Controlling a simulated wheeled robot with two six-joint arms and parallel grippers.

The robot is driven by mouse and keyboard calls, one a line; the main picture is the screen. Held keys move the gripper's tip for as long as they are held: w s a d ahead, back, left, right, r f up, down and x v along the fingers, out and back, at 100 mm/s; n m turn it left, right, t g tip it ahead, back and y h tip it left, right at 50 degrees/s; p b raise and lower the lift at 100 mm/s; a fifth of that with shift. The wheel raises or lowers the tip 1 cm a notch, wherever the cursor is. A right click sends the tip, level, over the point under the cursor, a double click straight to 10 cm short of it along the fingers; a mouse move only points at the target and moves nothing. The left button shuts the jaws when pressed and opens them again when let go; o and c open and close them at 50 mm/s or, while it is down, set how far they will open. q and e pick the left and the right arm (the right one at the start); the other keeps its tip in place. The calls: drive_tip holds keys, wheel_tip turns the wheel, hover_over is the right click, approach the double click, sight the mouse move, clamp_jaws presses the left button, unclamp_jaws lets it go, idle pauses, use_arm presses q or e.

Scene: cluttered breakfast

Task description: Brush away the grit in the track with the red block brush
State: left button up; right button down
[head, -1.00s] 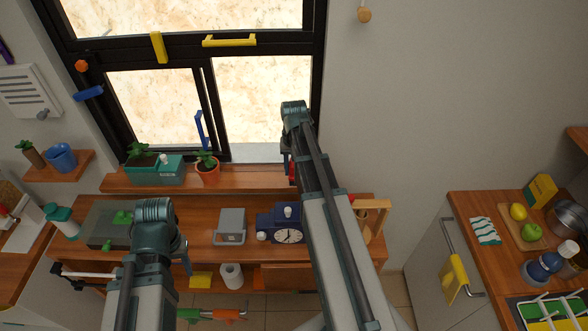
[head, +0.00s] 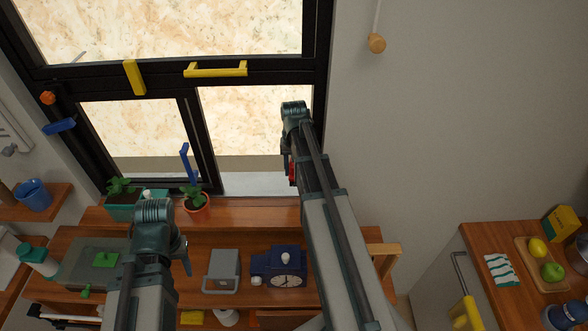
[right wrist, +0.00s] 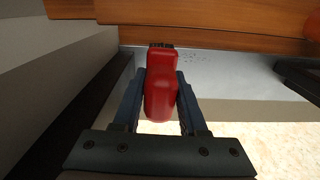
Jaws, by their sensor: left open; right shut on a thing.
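The red block brush (right wrist: 160,92) is gripped between the fingers of my right gripper (right wrist: 160,85) in the right wrist view, its dark bristles at the far end. The bristles are over the grey track (right wrist: 240,75); I cannot tell whether they touch it. Small dark specks of grit (right wrist: 195,57) lie on the track beside the bristle end. In the head view a bit of the red brush (head: 292,172) shows at the window's lower right, by the grey sill (head: 245,184). My left gripper (head: 187,264) is open and empty over the wooden bench, mostly hidden by its own arm.
Potted plants (head: 195,203) and a teal planter (head: 122,210) stand on the wooden ledge (head: 250,212) below the window. A blue clock (head: 280,268) and a grey box (head: 221,271) are on the bench. A blue window handle (head: 187,163) juts out near the plants.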

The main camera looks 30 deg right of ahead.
drive_tip(key=shift+w+d, duration=0.25)
drive_tip(key=shift+w, duration=0.15)
use_arm(q)
drive_tip(key=shift+w+d, duration=0.2)
drive_tip(key=shift+w, duration=0.2)
drive_tip(key=shift+f, duration=0.1)
use_arm(e)
drive_tip(key=shift+f, duration=0.15)
